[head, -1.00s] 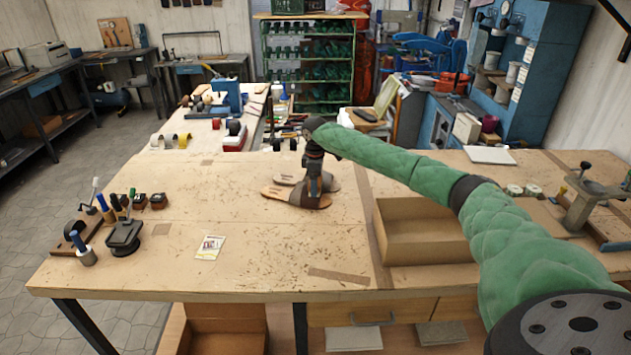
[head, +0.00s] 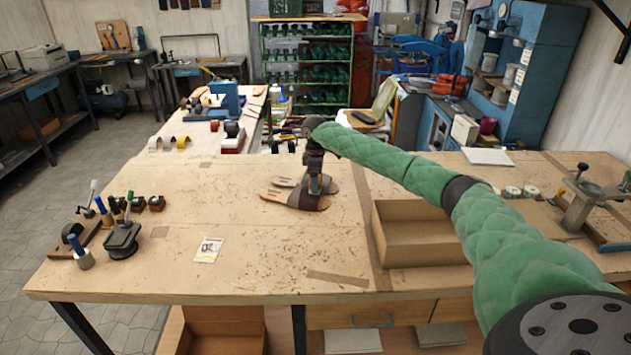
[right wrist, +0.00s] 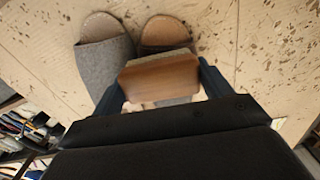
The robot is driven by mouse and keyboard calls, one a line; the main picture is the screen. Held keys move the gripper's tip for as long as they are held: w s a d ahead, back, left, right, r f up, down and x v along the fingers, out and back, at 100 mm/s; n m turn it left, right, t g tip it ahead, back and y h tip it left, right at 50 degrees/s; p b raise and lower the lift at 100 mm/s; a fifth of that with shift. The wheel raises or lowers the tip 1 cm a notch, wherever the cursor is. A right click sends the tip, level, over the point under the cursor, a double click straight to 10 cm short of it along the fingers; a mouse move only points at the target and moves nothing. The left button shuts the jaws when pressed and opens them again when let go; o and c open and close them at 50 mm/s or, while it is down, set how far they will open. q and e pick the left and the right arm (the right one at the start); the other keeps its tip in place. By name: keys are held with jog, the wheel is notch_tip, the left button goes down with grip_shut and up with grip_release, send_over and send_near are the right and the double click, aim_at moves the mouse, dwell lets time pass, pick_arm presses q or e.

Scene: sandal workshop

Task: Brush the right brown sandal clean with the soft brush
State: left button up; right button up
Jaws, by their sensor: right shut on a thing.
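Two open-toed sandals with grey-brown straps lie side by side on the workbench. The near sandal (head: 283,199) and the far sandal (head: 284,182) point the same way. The right wrist view shows a paler-soled sandal (right wrist: 101,48) on the left and a browner-soled sandal (right wrist: 166,31) on the right. My right gripper (head: 315,186) is low over the near sandal, shut on the wooden-backed soft brush (right wrist: 160,77). The brush lies over the browner-soled sandal's strap and hides much of it. I cannot tell whether the bristles touch. My left gripper is out of view.
An open cardboard box (head: 420,235) stands to the right of the sandals. Tools and a black stand (head: 122,240) sit at the bench's left end, with a small card (head: 208,250) nearby. The bench front (head: 270,255) is mostly clear.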

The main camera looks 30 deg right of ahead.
jog(key=shift+f+p, duration=0.1)
jog(key=shift+p, duration=0.3)
dwell(0.4)
jog(key=shift+s+a, duration=0.1)
jog(key=shift+s+a+p, duration=0.8)
jog(key=shift+a+p, duration=0.1)
jog(key=shift+p, duration=0.05)
jog(key=shift+p, duration=0.35)
jog(key=shift+w+d, duration=0.1)
dwell(0.4)
jog(key=shift+w+d, duration=0.8)
jog(key=shift+d, duration=0.1)
dwell(0.6)
jog(key=shift+s+a+p, duration=0.15)
jog(key=shift+p, duration=0.15)
